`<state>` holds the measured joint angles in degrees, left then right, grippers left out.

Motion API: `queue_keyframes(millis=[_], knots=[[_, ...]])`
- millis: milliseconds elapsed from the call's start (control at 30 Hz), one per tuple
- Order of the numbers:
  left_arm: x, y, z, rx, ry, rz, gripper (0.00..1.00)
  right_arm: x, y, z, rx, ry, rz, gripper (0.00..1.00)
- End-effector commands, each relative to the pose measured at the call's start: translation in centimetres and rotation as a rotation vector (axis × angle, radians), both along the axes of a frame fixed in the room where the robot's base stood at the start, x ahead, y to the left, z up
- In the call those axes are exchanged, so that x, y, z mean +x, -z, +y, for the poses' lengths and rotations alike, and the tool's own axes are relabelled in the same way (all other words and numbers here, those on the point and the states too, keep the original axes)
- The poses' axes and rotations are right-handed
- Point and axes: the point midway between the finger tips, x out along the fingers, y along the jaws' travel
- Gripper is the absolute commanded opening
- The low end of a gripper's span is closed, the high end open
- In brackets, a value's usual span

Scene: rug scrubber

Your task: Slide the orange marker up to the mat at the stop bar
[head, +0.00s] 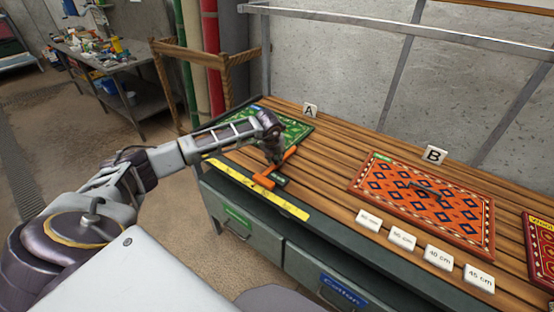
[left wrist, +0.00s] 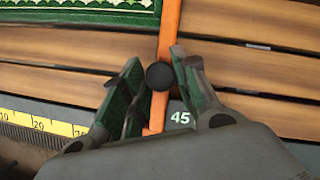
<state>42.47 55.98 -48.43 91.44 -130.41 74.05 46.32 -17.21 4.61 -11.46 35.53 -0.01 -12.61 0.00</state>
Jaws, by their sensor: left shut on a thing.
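The orange marker (head: 262,181) lies across the slatted table at the front left, above the yellow ruler (head: 285,203). In the left wrist view it is a long orange bar (left wrist: 169,30) with a round black knob (left wrist: 160,76). My left gripper (head: 274,160) is shut on this knob, one finger on each side. The green mat (head: 296,131) lies left of and behind the marker; in the left wrist view its right edge (left wrist: 80,14) runs close beside the bar. I cannot tell whether they touch. A separate stop bar cannot be made out. My right gripper is out of view.
An orange patterned mat (head: 368,189) with a dark object on it lies by sign B (head: 435,154). Sign A (head: 310,110) stands behind the green mat. Several white length cards (head: 402,237) line the front edge. Slats between the two mats are clear.

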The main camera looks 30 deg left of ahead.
Motion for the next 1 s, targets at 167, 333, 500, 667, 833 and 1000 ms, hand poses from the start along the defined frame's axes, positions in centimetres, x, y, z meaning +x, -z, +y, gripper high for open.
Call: queue_keyframes(millis=[167,333,500,667,833,1000], knots=[[0.01,-0.06,0.14,0.002,-0.001,0.0,0.12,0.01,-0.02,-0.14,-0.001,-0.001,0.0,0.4],[0.01,-0.08,0.14,0.002,-0.001,0.0,0.36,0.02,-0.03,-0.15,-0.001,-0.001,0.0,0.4],[0.01,-0.06,0.1,0.002,-0.001,0.001,0.5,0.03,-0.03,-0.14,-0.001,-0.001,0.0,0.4],[0.0,-0.04,0.07,0.001,0.0,0.0,0.5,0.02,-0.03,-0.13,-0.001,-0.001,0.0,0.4],[-0.04,-0.15,0.05,0.001,0.0,0.0,0.5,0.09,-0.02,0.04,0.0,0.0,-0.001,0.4],[-0.28,-0.85,-0.02,0.001,0.0,0.0,0.5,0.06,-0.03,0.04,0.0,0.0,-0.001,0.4]])
